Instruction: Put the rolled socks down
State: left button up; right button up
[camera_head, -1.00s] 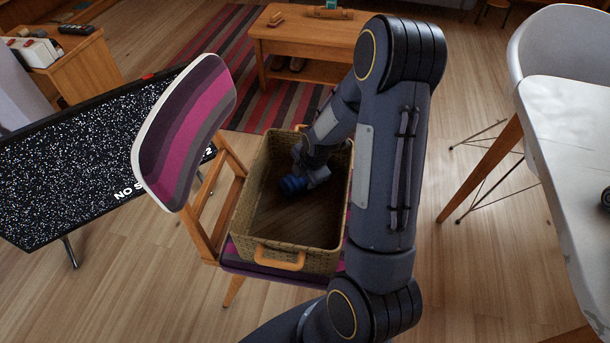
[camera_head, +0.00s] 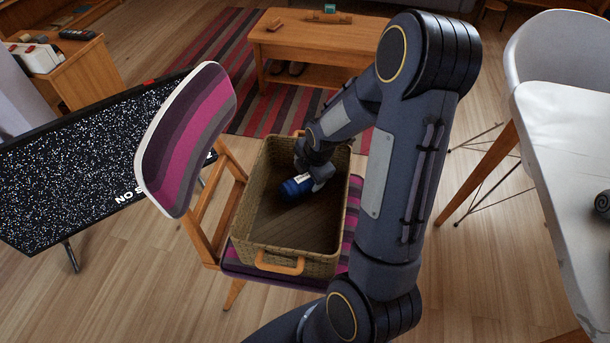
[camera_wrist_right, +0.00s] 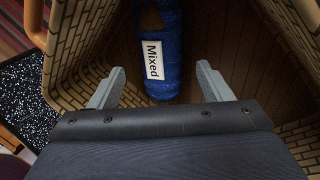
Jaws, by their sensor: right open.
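The rolled socks (camera_head: 296,187) show as a blue roll inside the woven basket (camera_head: 250,228), towards its far part. In the right wrist view the blue roll (camera_wrist_right: 160,72) is fuzzy and carries a white label reading "Mixed". My right gripper (camera_head: 318,180) reaches down into the basket beside the roll. In the wrist view its two fingers (camera_wrist_right: 160,87) are spread apart, with the roll beyond and between them and nothing gripped. Whether the fingertips touch it I cannot tell. My left gripper is not in view.
The basket stands on a striped chair (camera_head: 192,140), with high walls around my right gripper. A screen (camera_head: 90,160) stands left, a wooden table (camera_head: 310,45) behind. A white table (camera_head: 565,150) at the right holds a dark spiral object (camera_head: 602,203).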

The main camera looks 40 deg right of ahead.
jog(key=s+a+r+m+y, duration=0.1)
jog(key=s+a+r+m, duration=0.2)
jog(key=r, duration=0.2)
jog(key=s+a+r+m+t+p, duration=0.1)
jog(key=s+a+r+m, duration=0.2)
jog(key=r, duration=0.3)
jog(key=s+a+r+m+y, duration=0.1)
jog(key=s+a+r+m, duration=0.15)
jog(key=r, duration=0.25)
jog(key=s+a+r+m+t+y, duration=0.1)
jog(key=s+a+r+m+y, duration=0.1)
jog(key=s+a+m, duration=0.6)
jog(key=shift+s+r+m, duration=0.7)
jog(key=shift+s+m, duration=0.1)
jog(key=shift+m, duration=0.45)
jog(key=shift+r+p, duration=0.1)
jog(key=shift+p, duration=0.2)
